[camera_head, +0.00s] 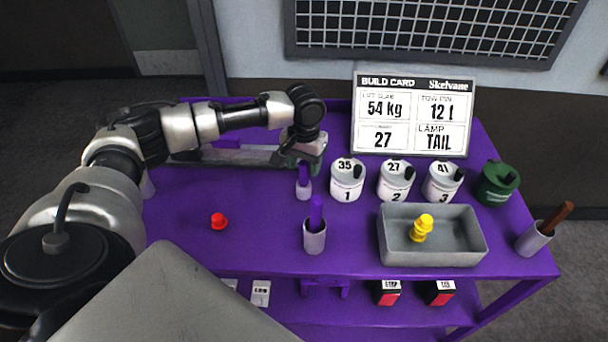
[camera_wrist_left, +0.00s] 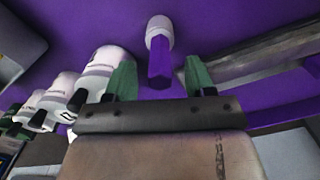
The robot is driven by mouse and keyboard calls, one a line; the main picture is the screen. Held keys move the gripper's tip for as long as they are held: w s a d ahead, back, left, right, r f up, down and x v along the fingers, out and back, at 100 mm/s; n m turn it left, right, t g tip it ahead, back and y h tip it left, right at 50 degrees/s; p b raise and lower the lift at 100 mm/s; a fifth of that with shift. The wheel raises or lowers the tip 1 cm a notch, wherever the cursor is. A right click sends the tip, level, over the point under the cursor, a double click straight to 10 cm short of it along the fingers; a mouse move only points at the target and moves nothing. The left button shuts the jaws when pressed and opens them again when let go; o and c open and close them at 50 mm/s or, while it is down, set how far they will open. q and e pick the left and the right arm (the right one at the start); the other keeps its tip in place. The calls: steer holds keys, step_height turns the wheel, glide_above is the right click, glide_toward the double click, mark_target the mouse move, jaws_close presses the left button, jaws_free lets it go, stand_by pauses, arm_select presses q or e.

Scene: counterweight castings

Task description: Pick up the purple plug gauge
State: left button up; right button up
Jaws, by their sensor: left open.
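A purple plug gauge (camera_head: 303,175), with a purple handle above a pale grey lower end, stands upright on the purple table just under my left gripper (camera_head: 302,160). In the left wrist view the purple handle of the gauge (camera_wrist_left: 160,66) points toward the camera, between the green fingertips of my left gripper (camera_wrist_left: 160,80). The fingers are open, with a gap on both sides of the handle. My right gripper is not in view.
Three numbered white canisters (camera_head: 347,181) stand just right of the gauge. A grey tray (camera_head: 432,257) holds a yellow piece (camera_head: 421,228). A red piece (camera_head: 219,221) lies left. A green canister (camera_head: 497,184), a cup with a brown rod (camera_head: 535,238) and a build card (camera_head: 413,115) are right.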

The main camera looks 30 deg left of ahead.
arm_select(q)
steer(key=shift+f, duration=0.55)
steer(key=c, duration=0.9)
steer(key=shift+c, duration=0.2)
step_height(320, 180, up, 10)
steer(key=shift+r+b, duration=0.1)
steer(key=shift+b, duration=0.6)
